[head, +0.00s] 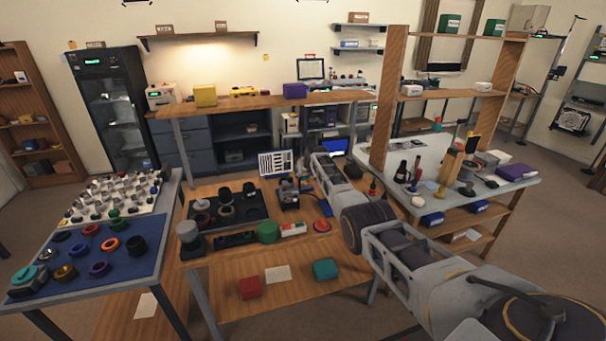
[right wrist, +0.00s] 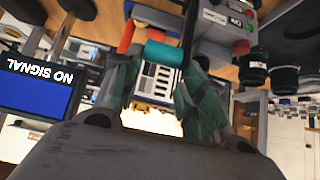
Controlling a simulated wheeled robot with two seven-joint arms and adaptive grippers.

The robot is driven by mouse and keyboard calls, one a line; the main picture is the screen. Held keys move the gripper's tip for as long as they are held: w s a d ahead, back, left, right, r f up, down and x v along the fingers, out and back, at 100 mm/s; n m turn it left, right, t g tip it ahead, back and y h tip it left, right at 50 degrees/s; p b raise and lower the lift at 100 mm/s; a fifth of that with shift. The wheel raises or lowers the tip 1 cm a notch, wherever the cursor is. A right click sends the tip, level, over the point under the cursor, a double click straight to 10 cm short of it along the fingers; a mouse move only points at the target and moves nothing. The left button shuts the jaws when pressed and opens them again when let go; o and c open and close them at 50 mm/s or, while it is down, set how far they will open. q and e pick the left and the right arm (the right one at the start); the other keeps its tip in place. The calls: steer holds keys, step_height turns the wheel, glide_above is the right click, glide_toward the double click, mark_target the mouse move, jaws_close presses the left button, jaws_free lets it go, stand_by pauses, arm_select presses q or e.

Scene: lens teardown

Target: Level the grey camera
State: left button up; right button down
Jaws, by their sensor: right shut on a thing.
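The grey camera seems to be the small dark grey unit (head: 290,194) on the middle bench in the head view. My right gripper (head: 304,184) reaches it from the right and partly covers it, so its tilt cannot be read. In the right wrist view, which looks upside down, my right gripper (right wrist: 162,92) has its green-grey fingers either side of a teal cylinder (right wrist: 165,53) and appears shut on it. An orange part (right wrist: 127,37) sits beside the teal one. My left gripper is out of view.
A white chart panel (head: 276,163) stands behind the camera, with a blue-screened monitor (head: 336,146) to its right. A black tray (head: 258,208) of rings lies left. A green cylinder (head: 267,231) and a red disc (head: 322,225) stand in front. Shelf uprights rise to the right.

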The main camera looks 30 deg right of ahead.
steer(key=shift+w+d+r, duration=0.2)
steer(key=shift+d+r, duration=0.25)
steer(key=shift+r, duration=0.25)
steer(key=c, duration=1.2)
jaws_free()
steer(key=shift+c, duration=0.2)
steer(key=shift+o, duration=1.2)
steer(key=shift+w+f, duration=0.1)
steer(key=shift+f, duration=0.55)
steer(key=shift+a, duration=0.1)
steer(key=shift+f, duration=0.1)
